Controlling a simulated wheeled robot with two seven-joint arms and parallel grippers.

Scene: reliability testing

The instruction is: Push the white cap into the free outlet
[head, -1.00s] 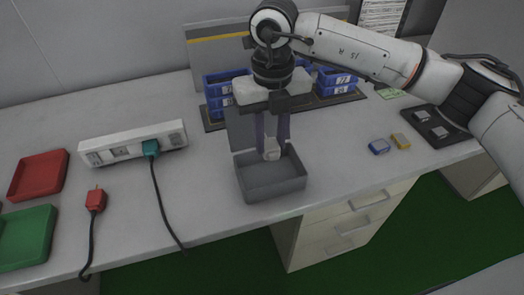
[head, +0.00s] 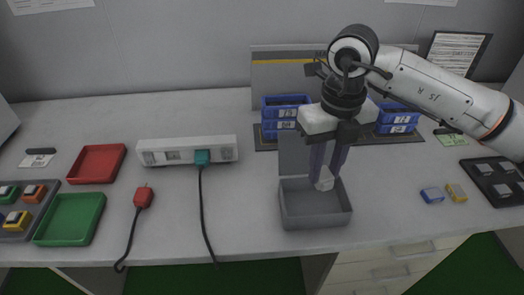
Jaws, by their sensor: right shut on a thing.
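The white cap (head: 325,181) is between the fingertips of my right gripper (head: 325,176), which is shut on it. The gripper points down and holds the cap over the open grey box (head: 316,217), at about the height of its rim. The white power strip (head: 222,142) lies to the left on the bench. A teal plug (head: 202,158) sits in its middle part. Outlet faces show on the strip left of the plug and at its right end, but they are too small to read clearly. My left gripper does not show.
A red plug (head: 143,197) with a black cable lies in front of the strip. Red (head: 97,164) and green (head: 70,219) trays are at the left. Blue (head: 432,195) and yellow (head: 456,193) blocks lie right of the box. Blue bins (head: 283,110) stand behind it.

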